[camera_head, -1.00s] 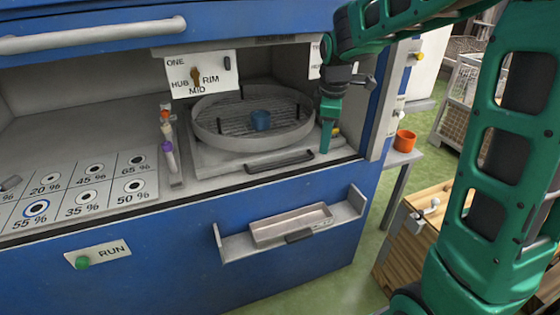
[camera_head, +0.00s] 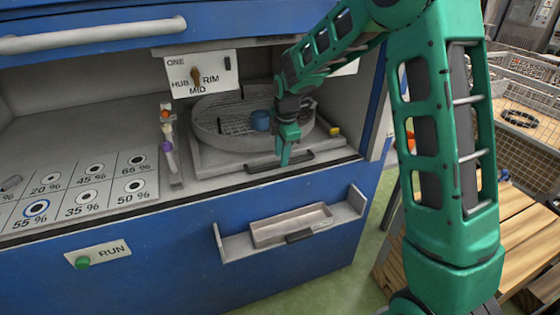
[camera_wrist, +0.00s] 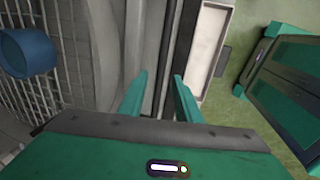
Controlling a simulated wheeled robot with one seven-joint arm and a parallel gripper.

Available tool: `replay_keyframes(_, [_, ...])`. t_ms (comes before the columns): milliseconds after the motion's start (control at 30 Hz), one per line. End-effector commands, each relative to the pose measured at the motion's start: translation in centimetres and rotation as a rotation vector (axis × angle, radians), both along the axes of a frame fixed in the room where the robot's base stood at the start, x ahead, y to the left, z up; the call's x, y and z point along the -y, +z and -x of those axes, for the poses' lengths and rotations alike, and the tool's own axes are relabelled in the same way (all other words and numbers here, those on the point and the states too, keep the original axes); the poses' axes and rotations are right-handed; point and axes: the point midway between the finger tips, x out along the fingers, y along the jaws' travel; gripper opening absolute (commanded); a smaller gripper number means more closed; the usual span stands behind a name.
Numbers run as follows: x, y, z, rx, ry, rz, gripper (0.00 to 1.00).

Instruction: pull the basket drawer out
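The basket drawer (camera_head: 200,160) is a grey slab in the blue machine's opening, bearing a round wire basket (camera_head: 215,130) with a blue cup (camera_head: 261,120) in it. Its dark bar handle (camera_head: 262,166) runs along the front edge, partly hidden by my gripper (camera_head: 285,160). My gripper points down over the handle. In the wrist view my gripper (camera_wrist: 160,76) has its two green fingers apart, with dark and grey lengthwise strips showing between and beyond the tips. I cannot tell whether the fingers straddle or touch the handle. The blue cup is at left there (camera_wrist: 28,52).
A small tray shelf (camera_head: 235,242) sticks out from the blue front below. A sign panel (camera_head: 200,75) hangs above the basket. Several coloured vials (camera_head: 167,130) stand left of the drawer, and a yellow piece (camera_head: 335,131) lies right. A wooden crate (camera_head: 512,215) stands at right.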

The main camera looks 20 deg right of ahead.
Motion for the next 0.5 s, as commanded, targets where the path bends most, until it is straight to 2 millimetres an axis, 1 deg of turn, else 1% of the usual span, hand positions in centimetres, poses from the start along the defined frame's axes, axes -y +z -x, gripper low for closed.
replay_keyframes(33, [0.0, -0.8, -0.1, -0.002, 0.0, 0.0, 0.31])
replay_keyframes(100, [0.0, -1.5, -0.3, -0.002, -0.001, 0.0, 0.31])
replay_keyframes(200, [0.0, -2.3, -0.5, 0.0, -0.001, 0.0, 0.31])
replay_keyframes(333, [0.0, -2.8, -0.6, 0.0, -0.001, 0.0, 0.31])
replay_keyframes(500, [0.0, -2.8, -0.6, 0.001, -0.001, 0.0, 0.31])
